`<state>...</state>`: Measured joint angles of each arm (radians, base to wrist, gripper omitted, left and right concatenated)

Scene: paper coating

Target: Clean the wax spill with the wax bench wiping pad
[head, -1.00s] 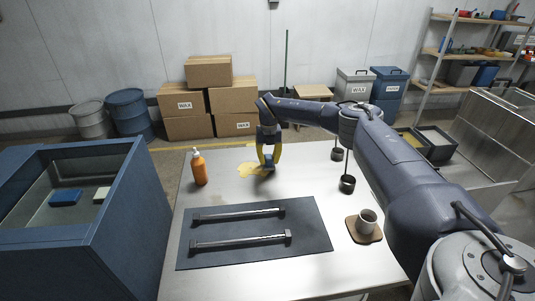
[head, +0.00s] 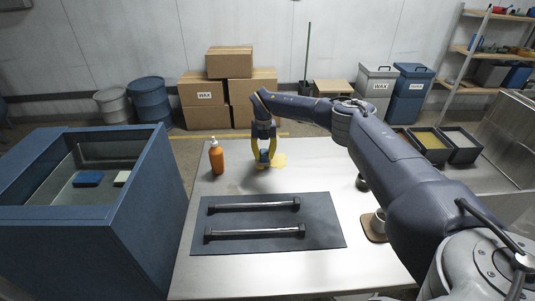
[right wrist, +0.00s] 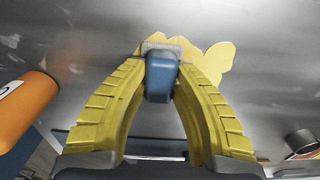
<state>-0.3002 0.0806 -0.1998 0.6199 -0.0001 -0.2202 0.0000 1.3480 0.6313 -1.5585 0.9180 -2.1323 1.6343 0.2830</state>
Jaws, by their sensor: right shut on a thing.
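The wax spill (head: 279,160) is a yellow patch on the metal bench top (head: 330,170). It also shows behind the fingertips in the right wrist view (right wrist: 217,60). My right gripper (head: 264,158) is shut on the wiping pad (head: 264,155), a blue block with a grey underside. In the right wrist view the pad (right wrist: 160,80) sits between the yellow fingertips, at the left part of the spill. The pad is down at the bench top; exact contact is hard to tell. Pad and fingers hide part of the spill. My left gripper is not in view.
An orange bottle (head: 217,158) stands left of the gripper. A dark mat (head: 265,226) with two metal bars lies in front. A cup on a coaster (head: 372,232) and a dark small pot (head: 361,182) are right, beside my arm. A blue bin (head: 150,215) stands left.

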